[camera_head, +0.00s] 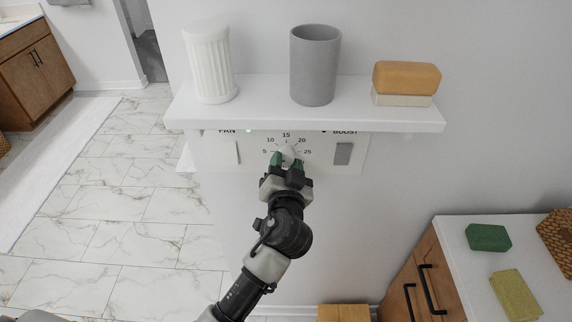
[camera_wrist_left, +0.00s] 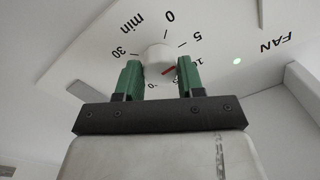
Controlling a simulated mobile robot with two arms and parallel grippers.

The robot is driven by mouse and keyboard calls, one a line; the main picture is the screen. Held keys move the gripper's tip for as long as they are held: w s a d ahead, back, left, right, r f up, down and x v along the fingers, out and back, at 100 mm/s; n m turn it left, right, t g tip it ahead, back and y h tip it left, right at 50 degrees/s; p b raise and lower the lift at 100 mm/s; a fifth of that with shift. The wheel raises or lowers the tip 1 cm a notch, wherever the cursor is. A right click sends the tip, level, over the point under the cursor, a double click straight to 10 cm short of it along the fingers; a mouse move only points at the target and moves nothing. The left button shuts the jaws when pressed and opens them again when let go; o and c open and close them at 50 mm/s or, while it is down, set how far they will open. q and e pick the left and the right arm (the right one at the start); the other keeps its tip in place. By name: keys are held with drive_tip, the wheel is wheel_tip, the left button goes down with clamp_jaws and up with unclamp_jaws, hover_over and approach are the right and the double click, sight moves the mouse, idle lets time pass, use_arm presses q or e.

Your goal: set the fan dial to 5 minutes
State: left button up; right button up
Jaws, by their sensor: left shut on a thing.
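The white fan dial (camera_head: 288,152) sits on a white wall panel (camera_head: 348,165) below the shelf, with minute numbers around it. My left gripper (camera_head: 287,161), with green fingertips, reaches up to it and is shut on the knob. In the left wrist view the dial (camera_wrist_left: 158,57) is between the two fingers of my left gripper (camera_wrist_left: 160,76). A red mark on the knob points toward the lower right there, on the side of the 10. The 5 and 0 show above it. A finger hides some numbers, so the exact setting is unclear. My right gripper is out of view.
A green light (camera_wrist_left: 237,61) glows by FAN. A grey BOOST switch (camera_head: 343,154) is right of the dial.

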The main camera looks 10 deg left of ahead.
use_arm(q)
drive_tip(key=shift+m, duration=0.6)
drive_tip(key=o, duration=0.9)
drive_tip(key=shift+o, duration=0.2)
drive_tip(key=b+v, duration=0.4)
drive_tip(key=v, duration=0.6)
drive_tip(key=shift+s, duration=0.35)
drive_tip(key=shift+d, duration=0.1)
